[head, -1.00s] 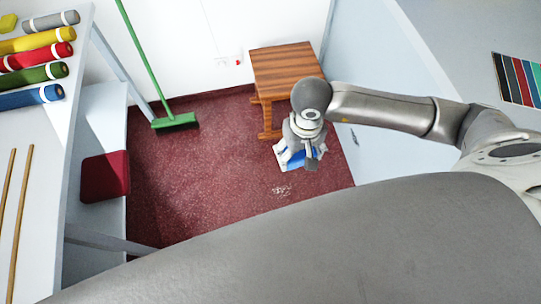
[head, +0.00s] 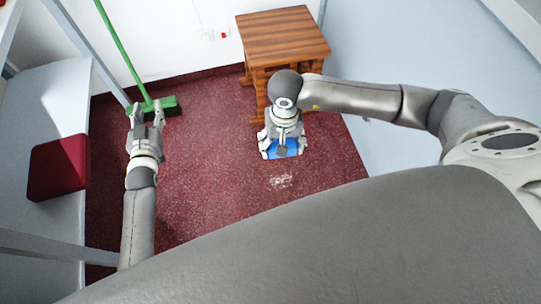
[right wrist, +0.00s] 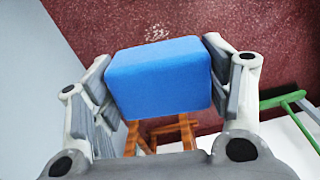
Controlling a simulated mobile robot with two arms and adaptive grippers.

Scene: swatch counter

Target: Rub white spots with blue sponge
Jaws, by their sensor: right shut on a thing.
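The blue sponge (right wrist: 158,78) is between the fingers of my right gripper (right wrist: 158,80) in the right wrist view. In the head view a blue edge of the sponge (head: 287,148) shows under my right gripper (head: 283,148); the rest is hidden by the gripper. White spots (head: 281,180) lie in a small patch on the red speckled floor, a little nearer to me than the sponge. The spots also show beyond the sponge in the right wrist view (right wrist: 156,33). My left gripper (head: 146,112) is open and empty at the left, its fingers pointing towards the broom.
A wooden stool (head: 283,42) stands behind my right gripper. A green broom (head: 151,104) leans at the back wall, close to my left gripper. A dark red cushion (head: 58,166) is on a shelf at the left. The middle of the floor is clear.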

